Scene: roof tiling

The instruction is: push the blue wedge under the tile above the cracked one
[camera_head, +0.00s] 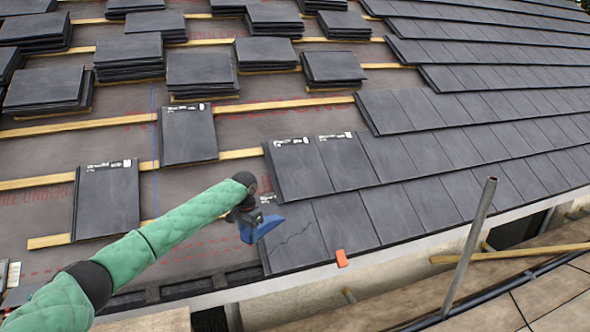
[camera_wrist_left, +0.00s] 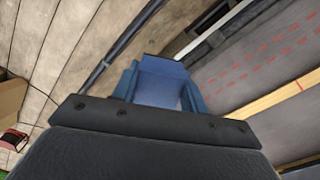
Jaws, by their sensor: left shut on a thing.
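My left gripper (camera_head: 250,216) is shut on the blue wedge (camera_head: 264,229) and holds it at the left edge of the laid tiles. In the left wrist view the wedge (camera_wrist_left: 162,82) sits between the blue fingers. The cracked tile (camera_head: 300,248) lies in the lowest course, just right of the wedge, with a jagged line across it. The tile above it (camera_head: 300,172) has a white label and starts the second course. The wedge appears apart from that tile's lower edge; its exact height over the roof cannot be told. My right gripper is not in view.
Stacks of tiles (camera_head: 128,57) and two single tiles (camera_head: 107,200) lie on the battens (camera_head: 110,122) to the left. An orange piece (camera_head: 341,258) sits at the eave. A grey pole (camera_head: 468,245) and scaffold boards (camera_head: 545,300) stand at the lower right.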

